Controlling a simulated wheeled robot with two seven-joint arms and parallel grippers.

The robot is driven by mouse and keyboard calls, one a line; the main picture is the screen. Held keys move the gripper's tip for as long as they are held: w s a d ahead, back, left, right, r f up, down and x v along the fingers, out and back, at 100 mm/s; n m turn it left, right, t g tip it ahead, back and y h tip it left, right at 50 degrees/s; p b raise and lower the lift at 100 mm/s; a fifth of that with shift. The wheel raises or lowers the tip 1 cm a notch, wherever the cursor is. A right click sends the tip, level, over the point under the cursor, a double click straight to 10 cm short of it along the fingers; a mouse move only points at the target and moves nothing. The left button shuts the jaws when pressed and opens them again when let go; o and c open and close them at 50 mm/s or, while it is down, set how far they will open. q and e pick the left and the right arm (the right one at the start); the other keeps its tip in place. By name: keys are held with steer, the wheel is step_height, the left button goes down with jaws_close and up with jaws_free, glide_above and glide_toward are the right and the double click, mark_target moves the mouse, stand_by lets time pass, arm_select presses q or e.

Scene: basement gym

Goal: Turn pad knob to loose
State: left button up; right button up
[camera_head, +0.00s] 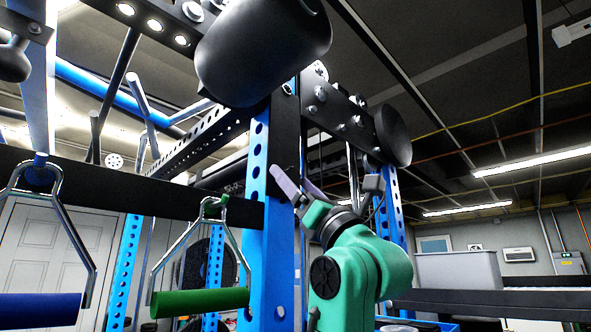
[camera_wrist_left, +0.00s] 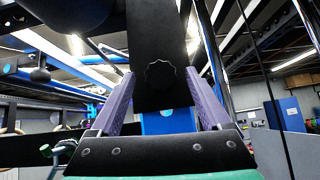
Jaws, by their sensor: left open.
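The pad knob (camera_wrist_left: 160,75) is a small black lobed disc on a black plate (camera_wrist_left: 158,30) in the left wrist view. It appears between the two purple fingers of my left gripper (camera_wrist_left: 159,80), which is open and empty. The distance from the fingertips to the knob is hard to judge. In the head view my left gripper (camera_head: 299,184) points up and left beside the blue rack upright (camera_head: 254,190). I cannot make out the knob clearly there. A large black roller pad (camera_head: 262,52) sits above the gripper. My right gripper is not in view.
A second black pad (camera_head: 393,135) is at the right of the rack's bracket. A green handle (camera_head: 199,302) and a blue handle (camera_head: 38,309) hang from the rack at the left. A grey bin (camera_head: 458,276) stands at the right.

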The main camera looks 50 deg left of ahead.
arm_select(q)
steer(key=shift+w+d, duration=0.1)
steer(key=shift+w, duration=0.05)
jaws_close()
steer(key=shift+n+g, duration=0.6)
steer(key=shift+g, duration=0.1)
steer(key=n+g+h, duration=0.1)
steer(key=n+g, duration=0.5)
steer(key=n, duration=0.1)
steer(key=shift+w, duration=0.2)
steer(key=shift+w+r+n+g+h, duration=0.1)
steer(key=shift+n+g+h, duration=0.75)
steer(key=shift+n+g, duration=0.75)
steer(key=shift+w+n+g+h, duration=0.1)
steer(key=shift+n+g+h, duration=0.75)
steer(key=shift+n+g, duration=0.75)
steer(key=shift+n, duration=0.5)
jaws_free()
